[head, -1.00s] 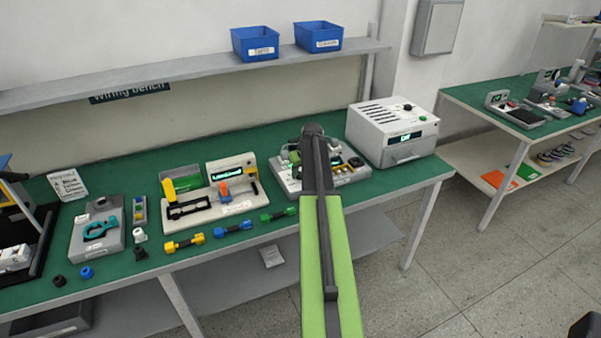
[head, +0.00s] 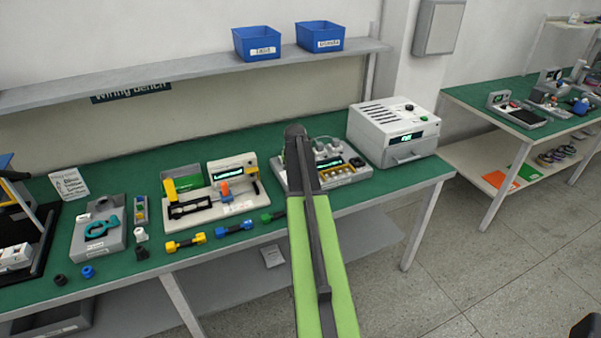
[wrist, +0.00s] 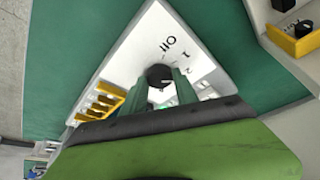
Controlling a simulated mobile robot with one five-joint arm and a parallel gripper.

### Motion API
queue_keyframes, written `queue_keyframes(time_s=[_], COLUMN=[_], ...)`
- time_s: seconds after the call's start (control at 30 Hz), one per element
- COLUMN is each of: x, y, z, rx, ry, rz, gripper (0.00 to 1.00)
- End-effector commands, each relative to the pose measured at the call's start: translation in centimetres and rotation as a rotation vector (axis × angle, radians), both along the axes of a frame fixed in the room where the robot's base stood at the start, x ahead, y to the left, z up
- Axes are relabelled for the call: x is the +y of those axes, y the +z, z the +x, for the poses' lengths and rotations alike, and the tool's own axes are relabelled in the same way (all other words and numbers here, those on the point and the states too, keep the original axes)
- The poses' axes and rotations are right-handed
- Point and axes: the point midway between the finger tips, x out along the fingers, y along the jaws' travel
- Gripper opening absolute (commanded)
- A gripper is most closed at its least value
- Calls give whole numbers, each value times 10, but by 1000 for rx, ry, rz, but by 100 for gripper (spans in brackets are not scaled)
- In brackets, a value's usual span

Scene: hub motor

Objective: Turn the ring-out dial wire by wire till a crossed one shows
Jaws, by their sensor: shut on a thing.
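The grey ring-out tester (head: 365,172) sits on the green wiring bench, partly behind my arm. It has a small lit display (head: 329,163), too small to read, and a row of yellow-edged slots along its front. In the wrist view its pale panel (wrist: 142,45) fills the middle, with dark markings near the dial. My gripper (wrist: 161,90) has its two dark green fingers closed on the dark round dial (wrist: 158,73). Much of the dial's lower part is hidden by the fingers. In the head view my arm hides the fingers and the dial.
A white box with a green display (head: 390,135) stands just right of the tester. Left of it is a fixture (head: 215,195) with yellow and orange parts. Yellow, blue and green connectors (head: 234,228) lie along the front edge. Blue bins (head: 257,43) stand on the shelf above.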

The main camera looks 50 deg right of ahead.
Motion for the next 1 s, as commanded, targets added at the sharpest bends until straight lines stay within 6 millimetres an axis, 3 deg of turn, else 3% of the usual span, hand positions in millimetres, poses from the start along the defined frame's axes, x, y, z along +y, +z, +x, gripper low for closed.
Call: queue_keyframes(time_s=[0.47,0.5,0.63,1.0], x=[1,1,1,1], y=[0,0,0,2], z=[-1,-1,-1,0], rx=[2,2,2,1], ry=[-19,-19,-17,-17], rz=[2,2,2,1], gripper=[0,37,54,57])
